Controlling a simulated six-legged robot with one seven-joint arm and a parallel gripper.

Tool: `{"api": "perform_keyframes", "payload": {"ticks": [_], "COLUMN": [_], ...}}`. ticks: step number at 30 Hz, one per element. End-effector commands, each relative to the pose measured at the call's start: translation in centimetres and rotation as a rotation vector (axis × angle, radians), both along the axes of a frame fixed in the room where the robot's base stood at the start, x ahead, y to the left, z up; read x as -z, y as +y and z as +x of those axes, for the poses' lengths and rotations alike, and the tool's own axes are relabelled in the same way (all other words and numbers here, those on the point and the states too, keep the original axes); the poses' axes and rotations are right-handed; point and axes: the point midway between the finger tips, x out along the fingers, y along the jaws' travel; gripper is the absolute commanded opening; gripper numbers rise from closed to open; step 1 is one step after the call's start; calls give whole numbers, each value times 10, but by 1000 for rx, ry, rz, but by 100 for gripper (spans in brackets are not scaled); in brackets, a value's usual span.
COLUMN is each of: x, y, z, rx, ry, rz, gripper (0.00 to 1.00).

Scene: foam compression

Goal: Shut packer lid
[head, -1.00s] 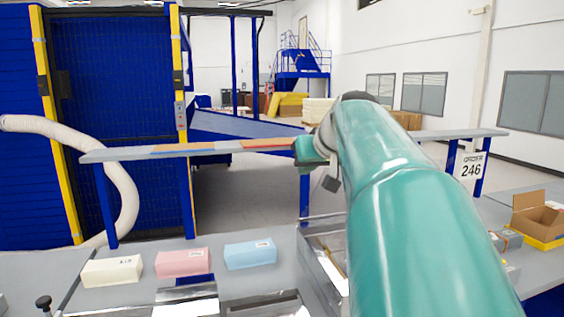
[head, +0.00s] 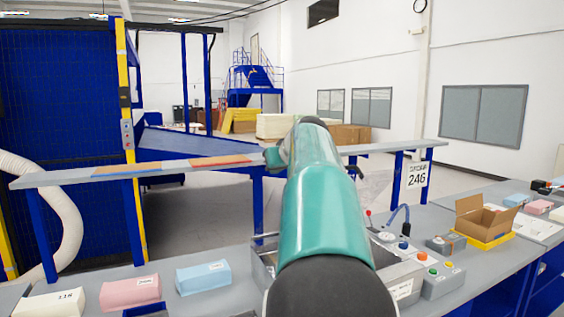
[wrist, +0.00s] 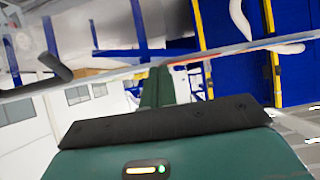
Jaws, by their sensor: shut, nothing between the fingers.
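The packer (head: 402,275) is a metal box on the bench, mostly hidden behind my teal arm in the head view. Parts of its metal rim show on both sides of the arm. I cannot make out its lid or tell how far it stands open. My gripper (wrist: 156,86) shows in the wrist view as dark green fingers close together beyond a black plate. It is shut and empty. It points toward the hall and a shelf edge, with no packer in that view.
A control box (head: 436,272) with coloured buttons stands right of the packer. An open carton (head: 484,222) is further right. White, pink (head: 130,291) and blue (head: 203,277) foam blocks lie on the bench at left. A raised grey shelf (head: 130,171) runs behind.

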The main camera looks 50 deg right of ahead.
Motion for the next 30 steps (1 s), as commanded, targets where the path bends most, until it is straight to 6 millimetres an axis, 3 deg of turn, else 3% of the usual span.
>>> {"api": "perform_keyframes", "payload": {"ticks": [9, 23, 30], "x": [19, 21, 32], "y": [11, 13, 18], "z": [-24, -27, -35], "rx": [2, 2, 2], "ry": [-1, 0, -1], "rz": [1, -1, 1], "gripper": [0, 0, 0]}}
